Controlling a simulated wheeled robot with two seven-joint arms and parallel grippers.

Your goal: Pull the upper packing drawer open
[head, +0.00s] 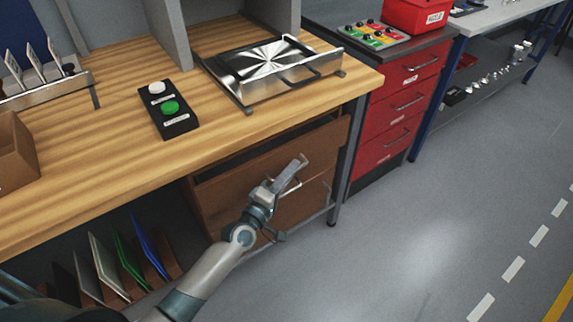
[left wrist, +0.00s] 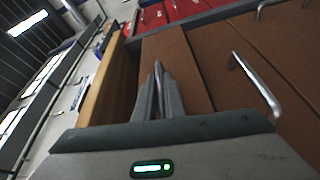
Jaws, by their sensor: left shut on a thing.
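The upper packing drawer (head: 225,197) is a brown wooden front under the workbench. A dark gap shows along its top edge, below the bench top; how far out the drawer stands is hard to tell. My left gripper (head: 292,171) is in front of it, its fingers shut on the drawer's silver bar handle, which the fingers mostly hide. In the left wrist view the gripper's fingers (left wrist: 159,92) are close together against the upper drawer front (left wrist: 178,62). The lower drawer's bar handle (left wrist: 257,82) is free beside them. My right gripper is not in view.
The wooden bench top (head: 110,100) carries a button box (head: 167,109) and a metal tray fixture (head: 270,65). A bench leg (head: 339,170) stands right of the drawers, then a red drawer cabinet (head: 405,105). Upright panels (head: 130,255) stand at lower left. The floor in front is clear.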

